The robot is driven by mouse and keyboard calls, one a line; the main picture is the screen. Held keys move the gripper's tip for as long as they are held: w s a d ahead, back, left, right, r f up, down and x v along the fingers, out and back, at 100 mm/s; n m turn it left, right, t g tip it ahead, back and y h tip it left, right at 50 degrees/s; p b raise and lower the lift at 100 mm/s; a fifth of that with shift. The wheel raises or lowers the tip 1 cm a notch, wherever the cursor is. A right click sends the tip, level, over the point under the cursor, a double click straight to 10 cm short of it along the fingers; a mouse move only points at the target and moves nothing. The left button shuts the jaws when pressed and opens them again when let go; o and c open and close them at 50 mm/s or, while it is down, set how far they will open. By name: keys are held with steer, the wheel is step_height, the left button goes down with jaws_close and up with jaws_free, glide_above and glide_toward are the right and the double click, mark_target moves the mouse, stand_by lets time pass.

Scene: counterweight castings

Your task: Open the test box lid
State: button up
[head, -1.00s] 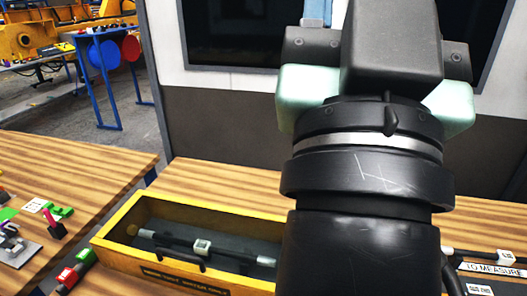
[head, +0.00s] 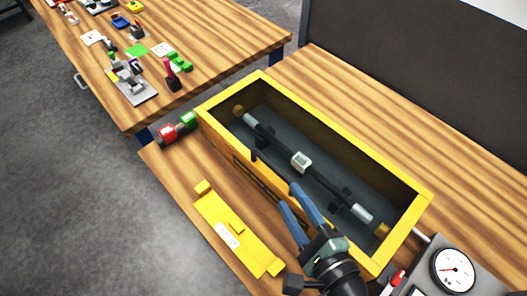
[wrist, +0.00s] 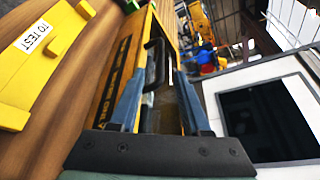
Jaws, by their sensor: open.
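The test box is a long yellow box (head: 222,132) on the wooden bench, with a dark interior. A rod with a white block (head: 301,161) at its middle lies inside. I cannot tell whether a clear lid covers the opening. A black handle (wrist: 154,62) shows at the box's lettered front side in the wrist view. My gripper (head: 288,196) is open, with blue fingers, at the front long side of the box. In the wrist view, the handle stands ahead between the fingers of my gripper (wrist: 159,76), with nothing visibly gripped.
A yellow holder labelled TO TEST (head: 232,232) lies in front of the box. A red and green button unit (head: 178,128) is by its left end. A dial gauge (head: 454,269) stands at right. Another table (head: 215,50) holds small parts. Bench behind the box is clear.

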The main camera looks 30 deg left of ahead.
mark_target(270, 168)
steer(key=p+x, duration=0.2)
steer(key=x, duration=1)
steer(key=shift+a, duration=0.1)
jaws_close()
stand_by(1.0)
